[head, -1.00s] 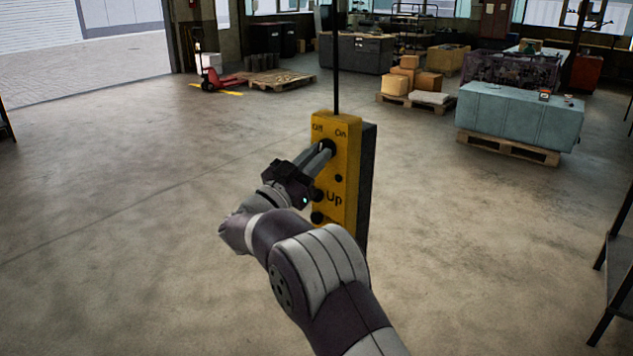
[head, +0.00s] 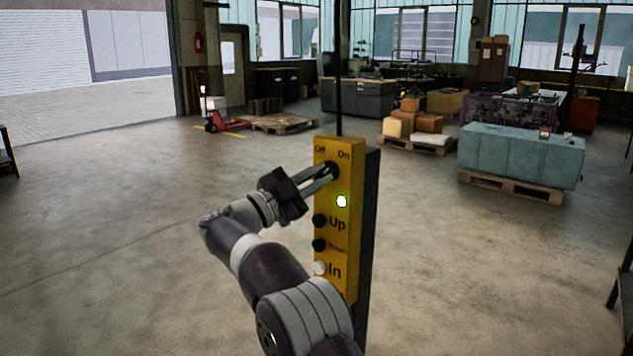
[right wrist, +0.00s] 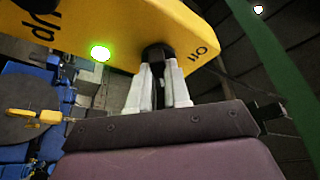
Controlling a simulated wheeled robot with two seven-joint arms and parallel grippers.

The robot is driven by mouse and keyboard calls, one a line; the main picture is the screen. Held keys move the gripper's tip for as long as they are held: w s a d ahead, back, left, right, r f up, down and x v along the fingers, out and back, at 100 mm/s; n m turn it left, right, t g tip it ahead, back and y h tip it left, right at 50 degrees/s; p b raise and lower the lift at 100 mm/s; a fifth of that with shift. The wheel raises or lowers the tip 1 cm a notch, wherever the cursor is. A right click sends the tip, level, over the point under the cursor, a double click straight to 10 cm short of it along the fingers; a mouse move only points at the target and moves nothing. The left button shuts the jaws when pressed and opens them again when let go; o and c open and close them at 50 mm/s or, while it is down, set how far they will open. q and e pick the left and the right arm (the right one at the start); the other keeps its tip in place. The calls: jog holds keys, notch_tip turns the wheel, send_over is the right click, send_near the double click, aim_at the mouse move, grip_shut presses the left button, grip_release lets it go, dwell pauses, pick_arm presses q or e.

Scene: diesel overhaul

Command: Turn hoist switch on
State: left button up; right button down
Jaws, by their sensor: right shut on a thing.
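The yellow hoist pendant (head: 347,240) hangs upright in the middle of the head view, with "Off" and "On" marked at its top. The dark hoist switch (head: 332,168) sits just below these marks; it also shows in the right wrist view (right wrist: 157,51). My right gripper (head: 329,172) is shut on the switch, its pale fingers (right wrist: 158,78) on both sides of it. The fingers partly hide the switch, so I cannot tell its exact angle. The indicator lamp (head: 342,202) below is lit; the right wrist view shows it green (right wrist: 100,52). My left gripper is out of view.
Black buttons (head: 319,221) and a pale button (head: 319,268) run down the pendant below the lamp. A cable (head: 338,80) rises from its top. The floor around the pendant is clear. Pallets with boxes (head: 414,122) and a grey-blue block (head: 520,155) stand farther back.

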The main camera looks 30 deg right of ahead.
jog(key=shift+f, duration=0.2)
jog(key=c, duration=1.2)
grip_release()
jog(key=shift+o, duration=0.6)
jog(key=shift+a+r, duration=0.1)
jog(key=shift+r, duration=0.05)
jog(key=b+v, duration=0.2)
jog(key=v, duration=1)
jog(key=shift+a, duration=0.35)
jog(key=shift+s, duration=0.1)
